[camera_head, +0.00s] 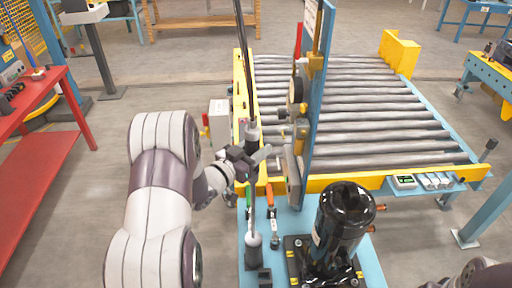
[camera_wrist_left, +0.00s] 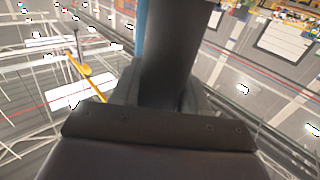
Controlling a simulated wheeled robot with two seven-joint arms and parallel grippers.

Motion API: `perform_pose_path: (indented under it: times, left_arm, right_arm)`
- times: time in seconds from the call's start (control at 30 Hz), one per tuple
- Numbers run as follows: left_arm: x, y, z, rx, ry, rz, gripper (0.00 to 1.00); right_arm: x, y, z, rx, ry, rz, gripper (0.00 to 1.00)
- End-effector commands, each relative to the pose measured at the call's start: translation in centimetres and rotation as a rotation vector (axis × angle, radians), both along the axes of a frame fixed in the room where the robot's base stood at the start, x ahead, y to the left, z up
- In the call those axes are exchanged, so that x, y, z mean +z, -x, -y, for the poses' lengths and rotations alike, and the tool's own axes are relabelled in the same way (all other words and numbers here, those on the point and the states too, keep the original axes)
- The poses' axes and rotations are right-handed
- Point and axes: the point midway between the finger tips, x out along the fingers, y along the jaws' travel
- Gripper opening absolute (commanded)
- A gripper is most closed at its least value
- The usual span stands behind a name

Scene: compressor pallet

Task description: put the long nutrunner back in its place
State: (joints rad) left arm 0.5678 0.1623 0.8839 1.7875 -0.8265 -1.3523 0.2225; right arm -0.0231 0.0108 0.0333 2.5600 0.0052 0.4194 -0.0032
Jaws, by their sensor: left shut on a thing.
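My left gripper (camera_head: 248,164) is at the tool hanging left of the blue upright. It is shut on the long nutrunner (camera_head: 252,137), whose grey body shows just above the fingers and whose dark line runs up out of the picture. In the left wrist view the nutrunner (camera_wrist_left: 175,60) is a thick dark shaft between the fingers. Below the gripper a thin rod leads down toward a grey rounded piece (camera_head: 254,240) at the blue plate; I cannot tell whether they are one tool.
A black compressor (camera_head: 340,225) stands on the blue plate at the front. The blue upright (camera_head: 318,110) with fittings is close right of my gripper. Small green- and orange-handled tools (camera_head: 270,197) stand below. A roller conveyor (camera_head: 380,110) lies behind; a red table (camera_head: 40,145) is left.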

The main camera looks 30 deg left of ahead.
Motion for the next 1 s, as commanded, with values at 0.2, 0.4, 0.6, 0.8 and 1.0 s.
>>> perform_pose_path:
  times: [0.2, 0.4, 0.6, 0.8, 1.0]
  left_arm:
    - [-0.2, -0.1, 0.0, 0.0, -0.002, 0.008, 0.0]
    - [-0.5, -0.1, 0.0, 0.0, -0.002, 0.008, 0.0]
    - [-0.5, -0.1, 0.0, 0.0, -0.002, 0.006, 0.74]
    - [-0.9, 0.1, 0.0, 0.0, 0.001, -0.004, 0.74]
    - [-1.0, 2.1, -0.6, 0.004, 0.0, -0.002, 0.74]
  right_arm:
    - [-0.4, 0.0, 0.0, 0.0, 0.0, 0.0, 0.0]
    - [-0.6, 0.0, 0.0, 0.0, 0.0, 0.0, 0.0]
    - [-0.6, 0.0, 0.0, 0.0, 0.0, 0.0, 0.0]
    - [-0.7, 0.0, 0.0, 0.0, 0.0, 0.0, 0.0]
    - [-1.5, 0.0, 0.0, 0.0, 0.0, 0.0, 0.0]
